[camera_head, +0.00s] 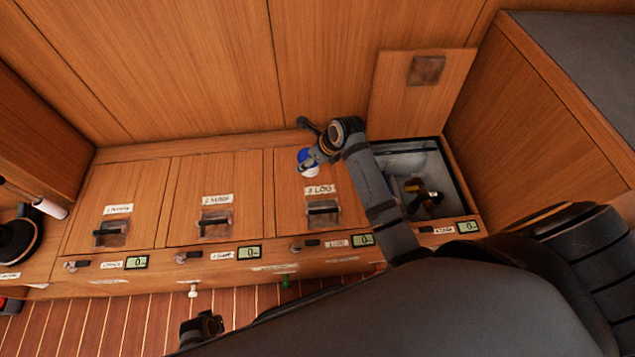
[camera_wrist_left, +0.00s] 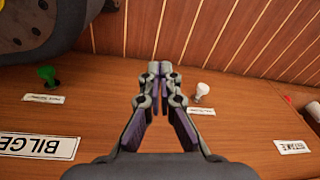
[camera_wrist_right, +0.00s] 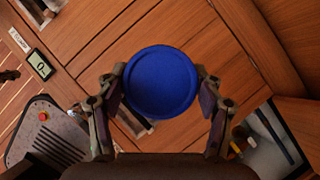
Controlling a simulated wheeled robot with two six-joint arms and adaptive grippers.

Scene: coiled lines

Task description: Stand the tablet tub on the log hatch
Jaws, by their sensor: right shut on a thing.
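The tablet tub (camera_head: 309,163) is white with a round blue lid. It is upright or nearly so, over the back part of the log hatch (camera_head: 290,192), a wooden panel labelled 3 LOG with a recessed handle. I cannot tell whether its base touches the hatch. My right gripper (camera_head: 312,154) is shut on the tub; in the right wrist view the blue lid (camera_wrist_right: 162,82) sits between the fingers and hides most of what is under it. My left gripper (camera_wrist_left: 160,68) has its fingertips together, empty, in front of the locker face.
Two closed hatches (camera_head: 125,185) (camera_head: 215,180) lie left of the log hatch. The locker on the right (camera_head: 455,170) is open, with items inside and its lid (camera_head: 422,95) raised against the wall. A green knob (camera_wrist_left: 47,74) and a white knob (camera_wrist_left: 202,90) stick out of the front face.

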